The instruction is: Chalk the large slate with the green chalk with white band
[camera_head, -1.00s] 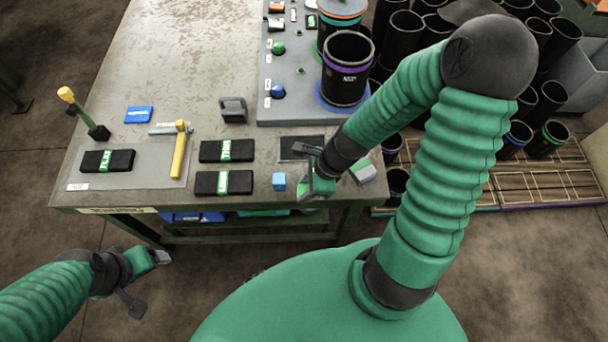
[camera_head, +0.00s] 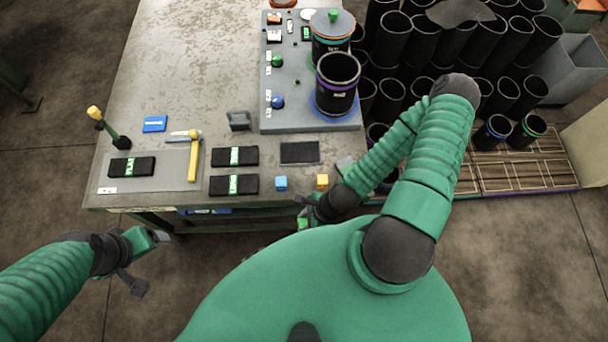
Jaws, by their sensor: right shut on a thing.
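A dark flat slate panel (camera_head: 300,153) lies on the table right of the black blocks.
A grey board (camera_head: 285,118) carries black cylinders (camera_head: 336,88).

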